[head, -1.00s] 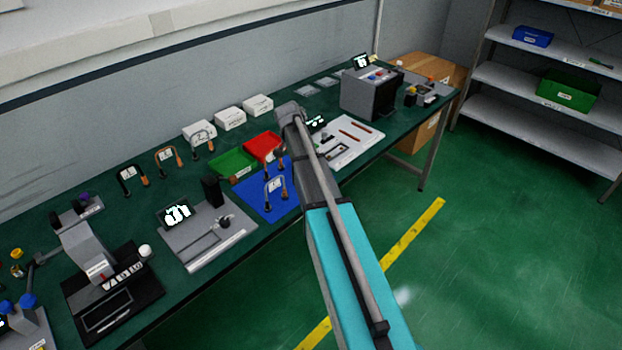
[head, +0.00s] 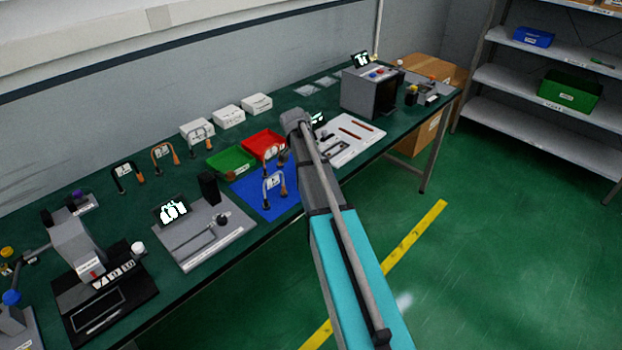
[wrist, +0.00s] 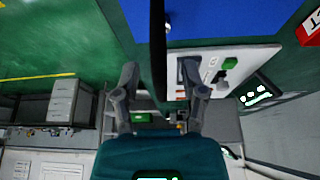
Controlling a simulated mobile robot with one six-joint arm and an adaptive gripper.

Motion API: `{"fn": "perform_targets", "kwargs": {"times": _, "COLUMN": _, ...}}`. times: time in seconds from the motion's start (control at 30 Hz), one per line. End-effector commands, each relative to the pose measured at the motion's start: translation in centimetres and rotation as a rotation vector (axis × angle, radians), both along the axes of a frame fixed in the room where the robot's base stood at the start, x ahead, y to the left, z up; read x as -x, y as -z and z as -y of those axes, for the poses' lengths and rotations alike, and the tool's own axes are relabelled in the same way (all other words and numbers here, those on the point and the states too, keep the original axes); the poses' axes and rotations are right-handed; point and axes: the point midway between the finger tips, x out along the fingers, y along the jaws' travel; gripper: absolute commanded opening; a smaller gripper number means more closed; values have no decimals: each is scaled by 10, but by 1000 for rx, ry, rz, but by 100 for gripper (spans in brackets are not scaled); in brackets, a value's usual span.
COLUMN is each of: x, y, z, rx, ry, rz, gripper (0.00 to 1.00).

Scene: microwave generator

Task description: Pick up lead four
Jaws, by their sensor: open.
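Several arch-shaped leads with white tags stand on the green bench; I cannot read which tag is four. Two more stand on or by the blue mat (head: 247,197): a front one (head: 265,184) and one (head: 282,155) near the red tray. My gripper (wrist: 159,72) is open in the wrist view; the arm hides it in the head view. A dark bar (wrist: 158,40) crosses between the fingers; its identity is unclear.
A green tray (head: 231,162) and red tray (head: 263,143) sit behind the mat. A grey panel (head: 205,235) lies left, a white board (head: 352,148) right. A grey box machine (head: 362,92) stands farther right. Green floor is open before the bench.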

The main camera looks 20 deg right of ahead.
Motion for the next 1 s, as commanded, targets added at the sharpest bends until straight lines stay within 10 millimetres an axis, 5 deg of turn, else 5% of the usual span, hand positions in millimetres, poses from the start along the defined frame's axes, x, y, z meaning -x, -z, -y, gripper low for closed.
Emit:
{"fn": "perform_targets", "kwargs": {"times": 0.63, "x": 0, "y": 2, "z": 1, "rx": 0, "ry": 0, "rz": 0, "gripper": 55}}
{"fn": "perform_targets", "kwargs": {"times": 0.93, "x": 0, "y": 2, "z": 1, "rx": 0, "ry": 0, "rz": 0, "gripper": 3}}
{"fn": "perform_targets", "kwargs": {"times": 1.0, "x": 0, "y": 2, "z": 1, "rx": 0, "ry": 0, "rz": 0, "gripper": 0}}
